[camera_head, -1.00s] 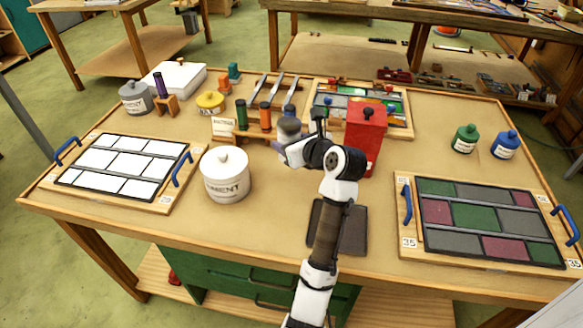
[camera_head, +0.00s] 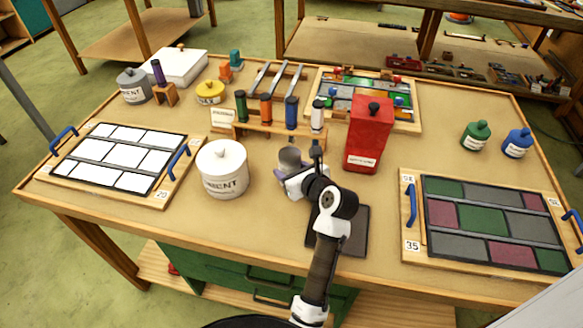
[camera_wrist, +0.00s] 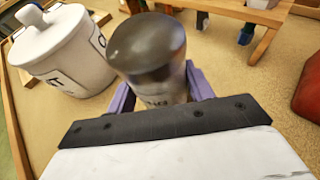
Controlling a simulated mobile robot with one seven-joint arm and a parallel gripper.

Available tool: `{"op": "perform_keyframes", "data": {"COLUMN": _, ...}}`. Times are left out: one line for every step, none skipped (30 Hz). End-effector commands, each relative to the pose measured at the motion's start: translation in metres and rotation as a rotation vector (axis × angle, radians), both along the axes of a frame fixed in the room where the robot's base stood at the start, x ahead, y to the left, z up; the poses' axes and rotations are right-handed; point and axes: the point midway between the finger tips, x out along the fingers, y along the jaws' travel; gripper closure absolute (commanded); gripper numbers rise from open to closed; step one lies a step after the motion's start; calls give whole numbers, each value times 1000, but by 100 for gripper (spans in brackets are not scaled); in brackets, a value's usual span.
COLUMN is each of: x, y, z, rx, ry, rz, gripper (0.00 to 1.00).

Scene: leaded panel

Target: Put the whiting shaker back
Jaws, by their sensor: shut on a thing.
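The whiting shaker (camera_wrist: 150,50) has a dark grey domed top and a paler body with lettering that I cannot fully read. My gripper (camera_wrist: 160,95) is shut on its body, with purple fingers on both sides, in the wrist view. In the head view the shaker (camera_head: 290,158) is upright in my gripper (camera_head: 284,172), in front of the wooden tool rack (camera_head: 270,130) and right of the white cement pot (camera_head: 222,170). I cannot tell whether its base touches the bench. A small lettered card (camera_head: 223,118) stands left of the rack.
The rack holds several coloured-handled tools. A red box (camera_head: 368,135) stands to the right. A dark flat pad (camera_head: 352,230) lies beneath my arm. Framed panels lie left (camera_head: 120,160) and right (camera_head: 485,220). Green (camera_head: 474,136) and blue (camera_head: 517,143) bottles stand at the right.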

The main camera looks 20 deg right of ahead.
Motion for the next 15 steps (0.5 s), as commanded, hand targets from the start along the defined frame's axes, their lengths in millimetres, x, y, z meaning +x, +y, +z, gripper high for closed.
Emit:
{"op": "perform_keyframes", "data": {"x": 0, "y": 0, "z": 1, "rx": -1, "ry": -1, "rz": 0, "gripper": 78}}
{"op": "perform_keyframes", "data": {"x": 0, "y": 0, "z": 1, "rx": -1, "ry": -1, "rz": 0, "gripper": 78}}
{"op": "perform_keyframes", "data": {"x": 0, "y": 0, "z": 0, "rx": -1, "ry": -1, "rz": 0, "gripper": 78}}
{"op": "perform_keyframes", "data": {"x": 0, "y": 0, "z": -1, "rx": -1, "ry": -1, "rz": 0, "gripper": 78}}
{"op": "perform_keyframes", "data": {"x": 0, "y": 0, "z": -2, "rx": 0, "ry": 0, "rz": 1, "gripper": 46}}
{"op": "perform_keyframes", "data": {"x": 0, "y": 0, "z": -2, "rx": -1, "ry": 0, "rz": 0, "gripper": 40}}
{"op": "perform_keyframes", "data": {"x": 0, "y": 0, "z": -2, "rx": -1, "ry": 0, "rz": 0, "gripper": 36}}
{"op": "perform_keyframes", "data": {"x": 0, "y": 0, "z": -2, "rx": -1, "ry": 0, "rz": 0, "gripper": 32}}
{"op": "perform_keyframes", "data": {"x": 0, "y": 0, "z": -2, "rx": -1, "ry": 0, "rz": 0, "gripper": 27}}
{"op": "perform_keyframes", "data": {"x": 0, "y": 0, "z": -2, "rx": -1, "ry": 0, "rz": 0, "gripper": 26}}
{"op": "perform_keyframes", "data": {"x": 0, "y": 0, "z": -2, "rx": -1, "ry": 0, "rz": 0, "gripper": 26}}
{"op": "perform_keyframes", "data": {"x": 0, "y": 0, "z": -2, "rx": 0, "ry": 0, "rz": 0, "gripper": 26}}
{"op": "perform_keyframes", "data": {"x": 0, "y": 0, "z": -2, "rx": -1, "ry": 0, "rz": 0, "gripper": 26}}
{"op": "perform_keyframes", "data": {"x": 0, "y": 0, "z": -2, "rx": -1, "ry": 0, "rz": 0, "gripper": 26}}
{"op": "perform_keyframes", "data": {"x": 0, "y": 0, "z": -2, "rx": 0, "ry": 0, "rz": 0, "gripper": 26}}
